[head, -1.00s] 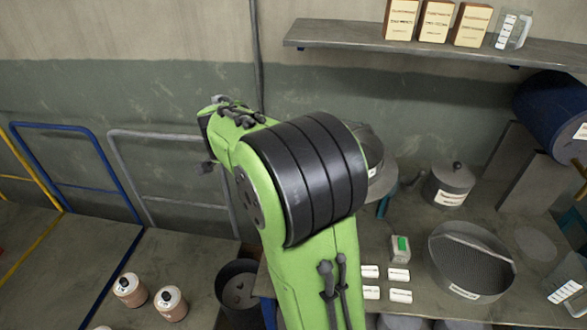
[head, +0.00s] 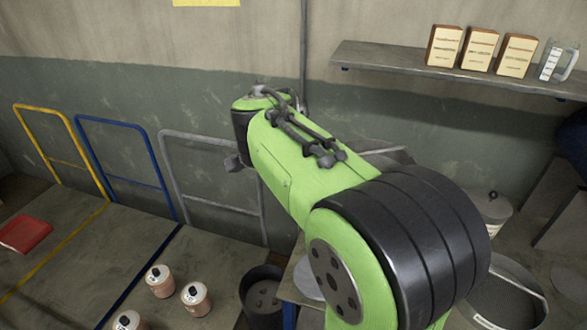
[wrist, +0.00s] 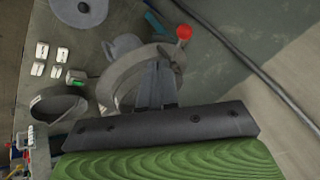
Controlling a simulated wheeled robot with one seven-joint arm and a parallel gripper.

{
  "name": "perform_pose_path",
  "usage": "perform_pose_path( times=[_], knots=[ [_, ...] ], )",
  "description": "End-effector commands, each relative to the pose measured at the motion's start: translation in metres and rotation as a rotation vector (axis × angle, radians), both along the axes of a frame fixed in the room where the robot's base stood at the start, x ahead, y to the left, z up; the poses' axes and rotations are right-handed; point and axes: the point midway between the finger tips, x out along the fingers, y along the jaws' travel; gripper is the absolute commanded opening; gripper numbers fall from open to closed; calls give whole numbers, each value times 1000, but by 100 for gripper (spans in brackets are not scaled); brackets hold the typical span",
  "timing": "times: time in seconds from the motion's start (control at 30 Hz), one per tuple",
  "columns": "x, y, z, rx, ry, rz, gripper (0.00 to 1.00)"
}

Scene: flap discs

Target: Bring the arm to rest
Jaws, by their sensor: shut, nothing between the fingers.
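My green arm (head: 300,185) crosses the head view, its big black joint (head: 415,245) at the lower right and its far end pointing up and left. A small dark part hangs at that far end, but I cannot tell whether it is my gripper. In the wrist view my gripper (wrist: 157,68) has its dark fingers together, with nothing seen between them. Behind the fingers is a grey ring-shaped piece of equipment (wrist: 118,82) with a red knob (wrist: 184,32). I cannot tell whether the fingers touch it.
A wall shelf (head: 440,68) holds boxes (head: 480,50) and a clear jug (head: 556,62). A dark bin (head: 264,295), tins (head: 195,298), a red box (head: 25,234) and blue rail (head: 125,160) are left.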

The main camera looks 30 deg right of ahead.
Motion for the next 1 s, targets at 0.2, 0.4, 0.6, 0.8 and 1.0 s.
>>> perform_pose_path(
  times=[0.2, 0.4, 0.6, 0.8, 1.0],
  knots=[
    [-2, 3, 5, 0, 1, 0, 0],
    [-2, 3, 5, 0, 1, 0, 0],
    [-3, 3, 5, 0, 1, 3, 0],
    [-60, 49, 7, -82, 103, 414, 0],
    [-163, 120, -30, -272, 232, 1144, 0]
  ],
)
